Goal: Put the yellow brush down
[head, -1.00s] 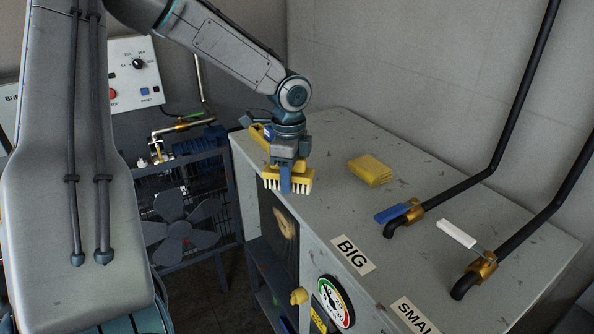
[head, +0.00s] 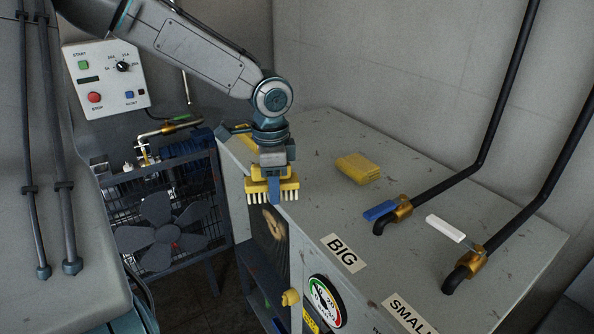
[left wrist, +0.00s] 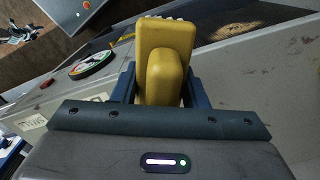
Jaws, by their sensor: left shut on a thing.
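The yellow brush (head: 283,187) has pale bristles that point down in the head view. My left gripper (head: 272,190) is shut on it, near the front left edge of the grey cabinet top (head: 330,205). I cannot tell whether the bristles touch the cabinet. In the left wrist view the yellow brush (left wrist: 164,60) sits between the blue fingers of my left gripper (left wrist: 160,85). My right gripper is in neither view.
A folded yellow cloth (head: 358,168) lies on the cabinet top. A gauge (head: 325,301) is on the cabinet front. A fan (head: 163,233) stands left.

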